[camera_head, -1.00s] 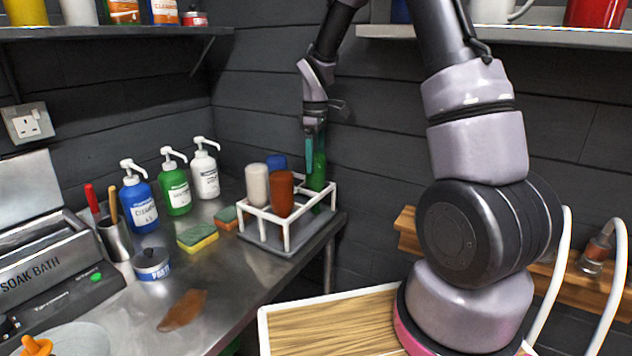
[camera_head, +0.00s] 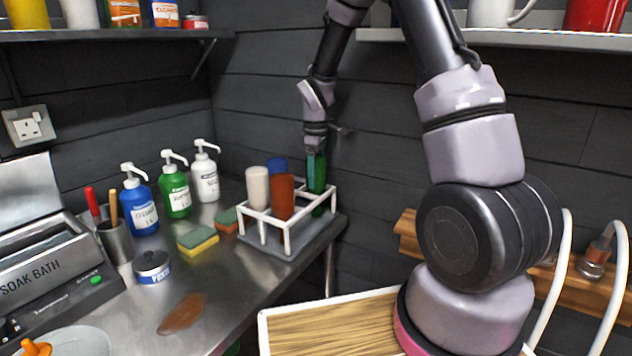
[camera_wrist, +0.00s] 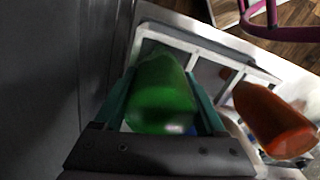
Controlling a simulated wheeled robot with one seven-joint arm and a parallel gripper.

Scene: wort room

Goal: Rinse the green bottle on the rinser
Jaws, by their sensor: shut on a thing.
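The green bottle (camera_head: 320,178) is in the back right cell of the white-railed rack (camera_head: 288,240), roughly upright. My gripper (camera_head: 316,176) points down from above and is shut on it. In the wrist view the green bottle (camera_wrist: 162,95) lies between the two teal fingers of my gripper (camera_wrist: 168,103). Its lower part is partly hidden by the rack rails, and I cannot tell whether it touches the rack floor. At the front left of the counter, an orange nozzle-like piece (camera_head: 36,347) stands on a pale round dish (camera_head: 80,343); it may be the rinser.
The rack also holds a brown bottle (camera_head: 282,198), a white one (camera_head: 257,188) and a blue one (camera_head: 277,165). Sponges (camera_head: 198,240), pump bottles (camera_head: 175,185), a tin (camera_head: 152,267) and a soak bath (camera_head: 45,275) stand left. A brown puddle (camera_head: 182,313) marks the front counter.

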